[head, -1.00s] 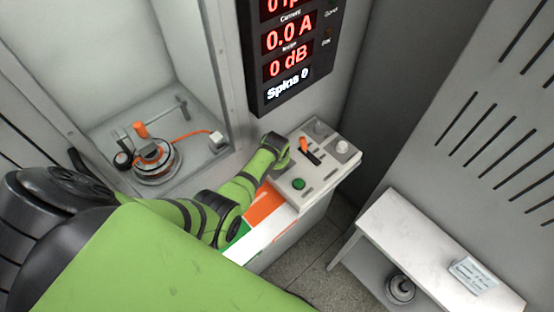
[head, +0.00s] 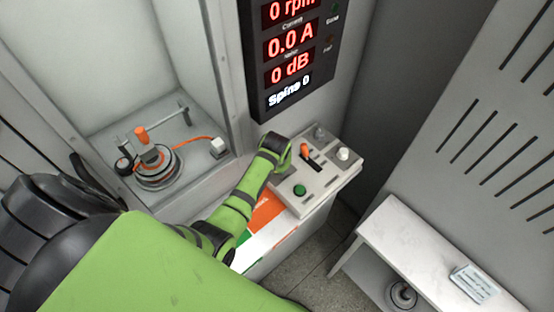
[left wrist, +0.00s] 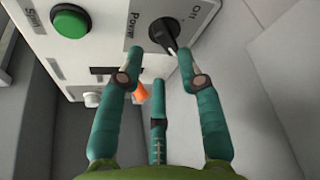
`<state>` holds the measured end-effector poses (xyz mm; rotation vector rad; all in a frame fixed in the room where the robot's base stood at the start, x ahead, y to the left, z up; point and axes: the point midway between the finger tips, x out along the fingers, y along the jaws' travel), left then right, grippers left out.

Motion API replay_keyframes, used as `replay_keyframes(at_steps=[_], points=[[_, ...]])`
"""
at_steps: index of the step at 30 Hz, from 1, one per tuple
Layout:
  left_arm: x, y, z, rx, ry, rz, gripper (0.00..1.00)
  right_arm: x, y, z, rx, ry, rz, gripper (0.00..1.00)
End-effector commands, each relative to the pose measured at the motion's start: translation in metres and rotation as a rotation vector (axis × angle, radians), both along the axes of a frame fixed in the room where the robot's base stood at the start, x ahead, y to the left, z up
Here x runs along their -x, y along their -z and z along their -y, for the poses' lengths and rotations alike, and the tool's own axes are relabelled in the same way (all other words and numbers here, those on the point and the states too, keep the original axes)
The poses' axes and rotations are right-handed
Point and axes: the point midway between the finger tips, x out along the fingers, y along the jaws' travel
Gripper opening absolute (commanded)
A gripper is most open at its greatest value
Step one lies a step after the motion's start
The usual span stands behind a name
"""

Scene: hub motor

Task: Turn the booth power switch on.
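The power switch is a black rotary knob (left wrist: 163,34) on the light control panel (left wrist: 105,20) in the left wrist view, with "Power" and "Off" printed beside it. A pale pointer mark shows on the knob's lower side. My left gripper (left wrist: 160,55) is open, its teal fingertips apart on either side of the knob's lower part; I cannot tell whether they touch it. In the head view my left gripper (head: 276,153) is over the panel's left end and hides the knob. My right gripper is not in view.
The panel (head: 320,185) also carries a green button (head: 299,190), an orange lever (head: 305,149) and a white knob (head: 343,153). The display (head: 290,55) above reads 0 rpm, 0.0 A, 0 dB, Spins 0. The motor (head: 158,165) sits in the booth at left; a white bench (head: 410,240) stands at right.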

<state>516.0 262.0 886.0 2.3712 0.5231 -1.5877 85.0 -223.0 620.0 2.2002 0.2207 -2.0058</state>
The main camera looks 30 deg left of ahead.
Motion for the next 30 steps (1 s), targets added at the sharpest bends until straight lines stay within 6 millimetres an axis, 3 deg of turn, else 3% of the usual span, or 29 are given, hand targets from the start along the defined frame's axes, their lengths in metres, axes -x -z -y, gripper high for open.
replay_keyframes(at_steps=[6, 12, 30], points=[[0.012, -0.032, 0.006, 0.0, 0.001, 0.002, 0.37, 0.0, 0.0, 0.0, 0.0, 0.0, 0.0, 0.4], [0.019, -0.049, 0.009, 0.001, 0.001, -0.001, 0.37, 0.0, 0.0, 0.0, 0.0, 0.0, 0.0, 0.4], [0.02, -0.053, 0.01, 0.0, 0.002, -0.002, 0.37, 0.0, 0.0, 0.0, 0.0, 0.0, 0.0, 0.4]])
